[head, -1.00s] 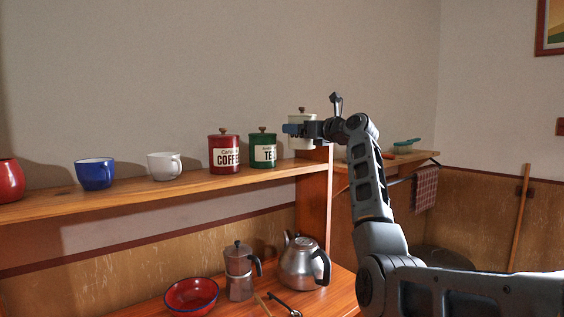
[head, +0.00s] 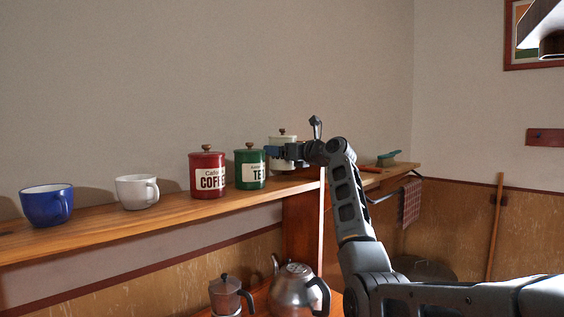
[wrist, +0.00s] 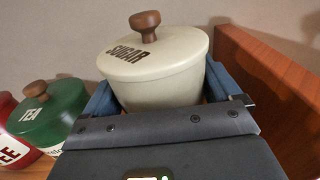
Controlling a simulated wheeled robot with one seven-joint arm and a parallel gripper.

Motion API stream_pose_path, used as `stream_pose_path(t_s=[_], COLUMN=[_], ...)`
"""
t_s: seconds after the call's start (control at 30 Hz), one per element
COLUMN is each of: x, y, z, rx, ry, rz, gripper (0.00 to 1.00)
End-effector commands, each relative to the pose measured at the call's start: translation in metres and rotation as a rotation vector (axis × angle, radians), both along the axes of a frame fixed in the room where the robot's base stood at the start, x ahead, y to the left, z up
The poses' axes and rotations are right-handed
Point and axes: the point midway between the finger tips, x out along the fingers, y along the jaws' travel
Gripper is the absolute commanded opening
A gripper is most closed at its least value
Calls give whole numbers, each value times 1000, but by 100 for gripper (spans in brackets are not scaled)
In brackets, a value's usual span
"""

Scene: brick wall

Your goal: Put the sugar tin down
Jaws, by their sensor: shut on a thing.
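The sugar tin is cream white with a wooden knob and "SUGAR" on its lid. My gripper also shows in the head view (head: 280,153). The tin looks upright, at about the height of its neighbours. I cannot tell whether its base touches the shelf.
The green tea tin (head: 250,168) stands just left of the sugar tin, then the red coffee tin (head: 207,175), a white cup (head: 136,192) and a blue cup (head: 46,206). A wooden panel (wrist: 265,95) rises close on the right. A kettle (head: 297,290) and moka pot (head: 226,296) stand below.

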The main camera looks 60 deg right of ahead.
Motion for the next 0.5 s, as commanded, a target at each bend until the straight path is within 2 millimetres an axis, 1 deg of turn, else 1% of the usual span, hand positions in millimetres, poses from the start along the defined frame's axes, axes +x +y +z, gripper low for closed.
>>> stream_pose_path(t_s=[0.23, 0.3, 0.5], x=[-1, 0, 0], y=[0, 0, 0], z=[-30, -33, -33], rx=[1, 0, -2], ry=[0, -2, -3], rz=[0, 0, 0], gripper=[41, 41, 41])
